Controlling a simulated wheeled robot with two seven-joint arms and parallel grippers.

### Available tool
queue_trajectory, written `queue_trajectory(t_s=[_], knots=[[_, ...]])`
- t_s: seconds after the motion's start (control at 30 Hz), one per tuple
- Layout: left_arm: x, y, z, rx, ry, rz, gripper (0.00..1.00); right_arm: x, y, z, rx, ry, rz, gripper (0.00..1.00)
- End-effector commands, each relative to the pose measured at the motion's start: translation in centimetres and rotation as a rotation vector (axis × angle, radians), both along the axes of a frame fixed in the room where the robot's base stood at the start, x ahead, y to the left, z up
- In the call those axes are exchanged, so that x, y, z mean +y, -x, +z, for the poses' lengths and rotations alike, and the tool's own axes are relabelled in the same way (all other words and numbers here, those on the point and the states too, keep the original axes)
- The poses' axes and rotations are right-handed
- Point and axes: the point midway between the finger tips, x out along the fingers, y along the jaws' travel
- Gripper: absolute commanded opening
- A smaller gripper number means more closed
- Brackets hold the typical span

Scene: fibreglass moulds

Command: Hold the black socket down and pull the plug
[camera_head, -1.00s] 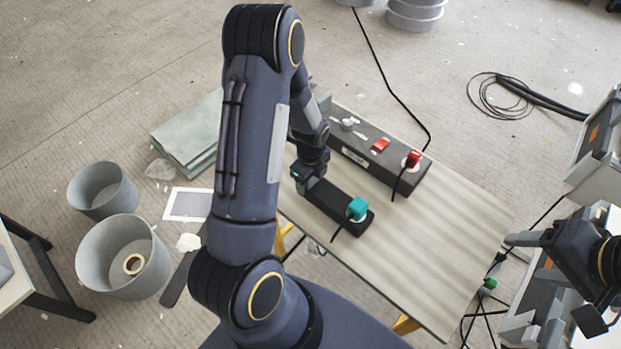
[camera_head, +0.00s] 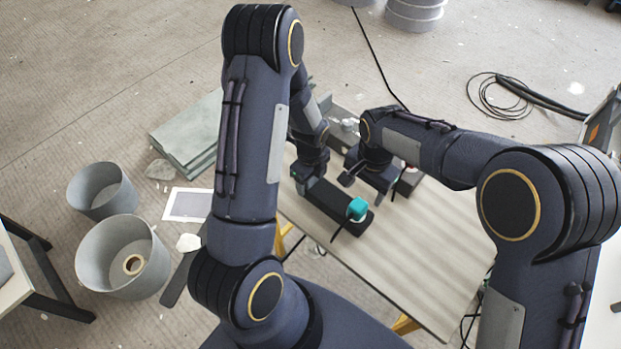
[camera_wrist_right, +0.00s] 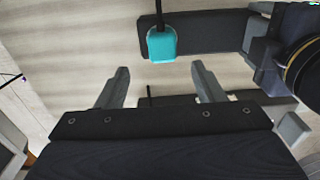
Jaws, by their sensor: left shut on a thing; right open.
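The black socket (camera_head: 325,205) is a long dark strip lying on the table. The teal plug (camera_head: 357,208) sits at its near right end, with a dark cable running from it. My left gripper (camera_head: 302,178) is shut on the far left end of the socket. My right gripper (camera_head: 367,187) is open above the table, just behind the plug and apart from it. In the right wrist view the plug (camera_wrist_right: 162,43) and the socket (camera_wrist_right: 205,33) show beyond my open, empty right fingers (camera_wrist_right: 160,86). My left gripper (camera_wrist_right: 256,36) shows there at the socket's right-hand end.
The wooden table (camera_head: 430,240) is clear at front right. Grey buckets (camera_head: 105,250) stand on the floor at left. A coiled black cable (camera_head: 500,95) lies on the floor at the back right.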

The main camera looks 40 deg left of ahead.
Motion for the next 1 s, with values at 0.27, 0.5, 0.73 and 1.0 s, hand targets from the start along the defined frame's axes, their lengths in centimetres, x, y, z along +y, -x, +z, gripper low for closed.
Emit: queue_trajectory(t_s=[0.27, 0.5, 0.73, 1.0], knots=[[0.0, 0.0, 0.0, 0.001, 0.000, -0.001, 0.26, 0.5, 0.2, -0.6, -0.002, 0.011, 0.002, 0.62], [0.0, 0.0, 0.0, 0.001, 0.000, -0.001, 0.26, 0.5, 0.2, -0.9, -0.001, 0.011, 0.002, 0.62], [0.0, 0.0, 0.0, 0.001, 0.000, -0.002, 0.26, 0.4, 0.3, -3.2, 0.001, 0.013, 0.002, 0.62], [0.0, 0.0, 0.0, 0.001, 0.000, -0.002, 0.26, 0.5, 0.3, -7.0, 0.000, 0.012, 0.002, 0.62]])
